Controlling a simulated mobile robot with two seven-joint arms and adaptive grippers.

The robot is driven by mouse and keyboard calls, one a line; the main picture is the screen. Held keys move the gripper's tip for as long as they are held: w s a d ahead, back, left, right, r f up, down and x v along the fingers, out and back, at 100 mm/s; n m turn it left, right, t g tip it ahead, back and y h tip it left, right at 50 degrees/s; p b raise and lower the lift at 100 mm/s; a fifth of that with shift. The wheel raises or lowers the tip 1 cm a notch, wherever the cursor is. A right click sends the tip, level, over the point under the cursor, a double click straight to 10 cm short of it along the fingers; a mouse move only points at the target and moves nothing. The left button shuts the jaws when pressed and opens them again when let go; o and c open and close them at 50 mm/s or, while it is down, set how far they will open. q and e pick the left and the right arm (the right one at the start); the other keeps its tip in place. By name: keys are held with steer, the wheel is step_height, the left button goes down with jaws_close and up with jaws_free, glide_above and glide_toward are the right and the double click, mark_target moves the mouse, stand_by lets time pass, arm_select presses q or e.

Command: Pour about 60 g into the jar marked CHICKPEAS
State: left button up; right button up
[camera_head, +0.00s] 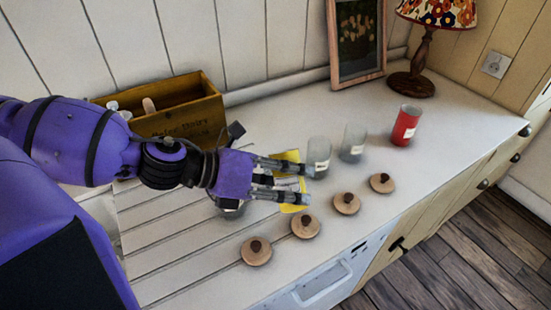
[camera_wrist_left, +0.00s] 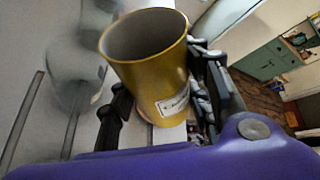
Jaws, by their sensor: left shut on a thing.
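My left gripper (camera_head: 275,180) is shut on a yellow jar (camera_head: 292,156), with its fingers on either side of it. In the left wrist view the yellow jar (camera_wrist_left: 150,55) shows its open mouth, a grey inside and a white label too small to read. No contents can be made out. Two clear jars, one nearer (camera_head: 318,153) and one farther (camera_head: 354,142), stand on the counter just right of the gripper. A red jar (camera_head: 405,126) stands farther right. Their labels are unreadable here, so I cannot tell which is marked CHICKPEAS. My right gripper is not in view.
Several round wooden lids, such as one at the front (camera_head: 256,251), lie in a row along the counter (camera_head: 440,115). A yellow wooden box (camera_head: 185,122) stands at the back left. A lamp (camera_head: 415,70) and a picture frame (camera_head: 356,40) stand at the back.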

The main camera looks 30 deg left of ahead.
arm_select(q)
steer(key=shift+r+n, duration=0.3)
steer(key=shift+r, duration=0.25)
steer(key=shift+s+d+f+n+g+h, duration=0.15)
steer(key=shift+f+n+g+h, duration=0.25)
steer(key=shift+h, duration=0.2)
steer(key=shift+r+n+h, duration=0.4)
steer(key=shift+n, duration=0.1)
steer(key=shift+r+n+g, duration=0.2)
steer(key=shift+n+g, duration=0.1)
steer(key=shift+r, duration=0.15)
steer(key=shift+r+n+h, duration=0.3)
steer(key=shift+n+h, duration=0.2)
steer(key=shift+w+a+f+n+g+b, duration=0.2)
steer(key=shift+w+f+n+g+b, duration=0.1)
steer(key=shift+b, duration=0.15)
steer(key=shift+w+a+r+n+h, duration=0.1)
steer(key=shift+a+n+h, duration=0.1)
steer(key=shift+n+h, duration=0.15)
steer(key=shift+w+a+r+h, duration=0.1)
steer(key=shift+r+h, duration=0.15)
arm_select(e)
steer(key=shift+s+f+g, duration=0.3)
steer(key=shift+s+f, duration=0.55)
arm_select(q)
steer(key=shift+n, duration=0.25)
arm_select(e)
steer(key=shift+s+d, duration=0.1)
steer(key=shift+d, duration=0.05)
